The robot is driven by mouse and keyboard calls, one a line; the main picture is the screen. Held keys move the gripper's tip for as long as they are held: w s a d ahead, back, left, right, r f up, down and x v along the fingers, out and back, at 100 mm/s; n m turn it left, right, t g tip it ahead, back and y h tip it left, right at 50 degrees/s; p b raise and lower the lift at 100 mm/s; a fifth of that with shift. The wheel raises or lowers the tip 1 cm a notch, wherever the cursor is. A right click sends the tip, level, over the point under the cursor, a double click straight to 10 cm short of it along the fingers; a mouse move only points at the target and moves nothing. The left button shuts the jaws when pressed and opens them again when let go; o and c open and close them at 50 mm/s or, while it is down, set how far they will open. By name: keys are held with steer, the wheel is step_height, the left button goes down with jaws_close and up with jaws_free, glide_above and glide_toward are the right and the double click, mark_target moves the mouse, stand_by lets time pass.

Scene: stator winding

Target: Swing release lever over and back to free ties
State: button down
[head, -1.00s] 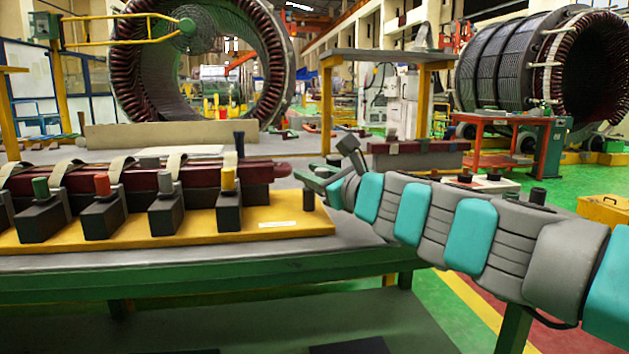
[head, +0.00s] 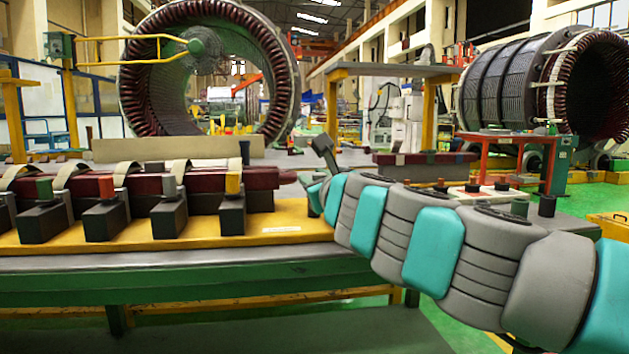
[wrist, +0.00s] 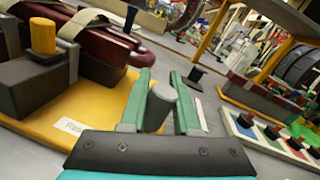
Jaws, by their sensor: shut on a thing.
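My gripper (wrist: 160,80) has its green fingers closed around a grey upright cylinder, which I take to be the release lever's handle (wrist: 158,108). A partly hidden label (wrist: 70,127) lies on the yellow base beside it. In the head view my gripper (head: 308,185) is at the right end of the yellow base (head: 285,238), and the lever is hidden behind it there. The maroon bar (head: 262,178) lies along the base with cream ties (head: 180,170) bent over it. They still cross the bar.
Dark clamp blocks (head: 168,215) with coloured knobs line the front of the bar. A yellow knob (wrist: 42,37) stands left of my gripper in the wrist view. A white tray (wrist: 262,138) with coloured spots is at right.

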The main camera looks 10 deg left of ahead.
steer(key=c, duration=0.7)
jaws_free()
steer(key=shift+o, duration=0.2)
steer(key=v, duration=0.7)
steer(key=shift+s+d, duration=0.15)
steer(key=shift+s, duration=0.2)
